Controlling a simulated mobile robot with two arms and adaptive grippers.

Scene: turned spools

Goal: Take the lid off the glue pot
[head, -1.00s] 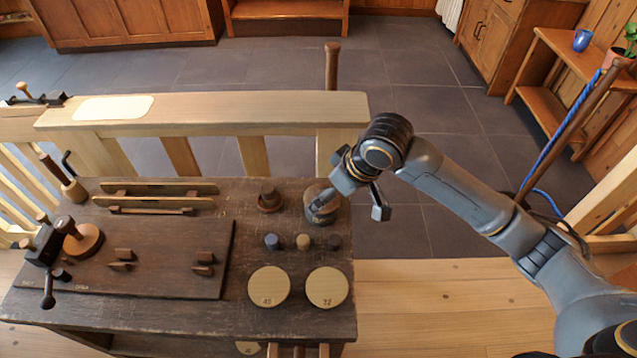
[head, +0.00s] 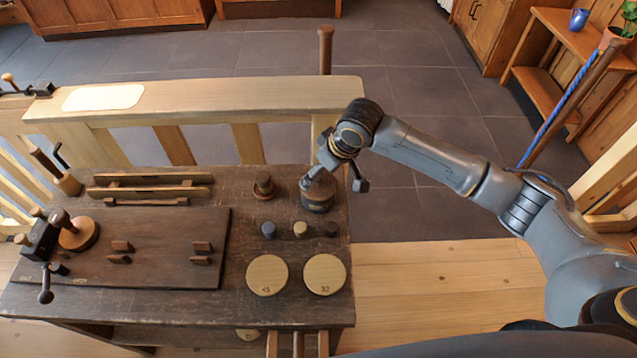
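The dark, round glue pot (head: 318,201) stands at the back right corner of the dark workbench (head: 240,220). Its top is partly hidden by my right gripper (head: 337,184), so I cannot make out the lid clearly. My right gripper is at the pot, its fingers apart: one over the pot's top, the other out to the right of it. It looks open, and whether it touches the pot cannot be told. My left gripper is not in view.
A dark knobbed piece (head: 263,186) stands left of the pot. Several small pegs (head: 300,229) stand in front, then two pale discs (head: 324,274). A wooden rail (head: 220,105) with an upright handle (head: 325,50) runs behind. The floor right of the bench is clear.

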